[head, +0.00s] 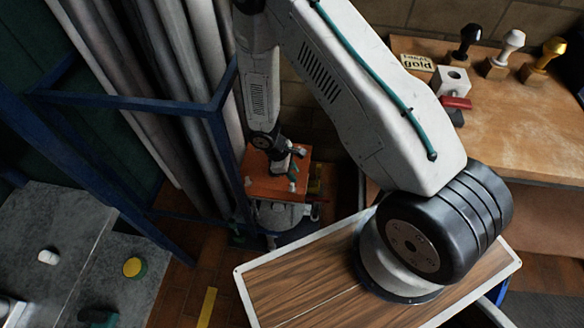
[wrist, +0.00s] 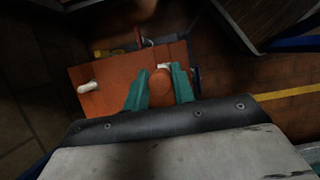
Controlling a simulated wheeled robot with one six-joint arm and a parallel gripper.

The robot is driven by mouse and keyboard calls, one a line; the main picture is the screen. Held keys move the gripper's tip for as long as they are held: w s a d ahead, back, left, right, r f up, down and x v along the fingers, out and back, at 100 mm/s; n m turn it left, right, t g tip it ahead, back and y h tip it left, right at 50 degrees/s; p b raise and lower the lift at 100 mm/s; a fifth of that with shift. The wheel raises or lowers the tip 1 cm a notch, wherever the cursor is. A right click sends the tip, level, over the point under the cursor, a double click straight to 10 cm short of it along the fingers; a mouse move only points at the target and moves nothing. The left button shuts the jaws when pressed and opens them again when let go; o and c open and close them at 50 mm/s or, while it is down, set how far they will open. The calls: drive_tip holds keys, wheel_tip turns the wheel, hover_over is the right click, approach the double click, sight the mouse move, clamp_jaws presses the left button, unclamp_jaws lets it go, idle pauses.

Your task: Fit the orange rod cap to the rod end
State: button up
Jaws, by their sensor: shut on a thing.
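A white peg-like piece (wrist: 88,87) lies or stands at the left of that top. A smaller white piece (wrist: 163,66) shows just beyond the fingertips. I cannot tell which is the rod end. In the head view my gripper (head: 293,174) is small, over the orange-brown top (head: 262,180); the cap cannot be made out there.
A blue frame (head: 215,130) and tall grey pipes (head: 170,80) stand left of the block. A wooden bench (head: 500,115) at the right holds several stamps and a red-handled clamp (head: 456,102). A grey table (head: 60,240) at the lower left holds a yellow-green round piece (head: 134,267).

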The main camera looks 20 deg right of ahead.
sight(292, 184)
drive_tip(key=shift+f, duration=1.1)
drive_tip(key=shift+f, duration=2.2)
drive_tip(key=o, duration=1)
drive_tip(key=shift+o, duration=0.2)
drive_tip(key=shift+r, duration=0.15)
drive_tip(key=v, duration=0.7)
drive_tip(key=shift+r, duration=0.3)
drive_tip(key=shift+w+a, duration=0.1)
drive_tip(key=shift+w, duration=0.05)
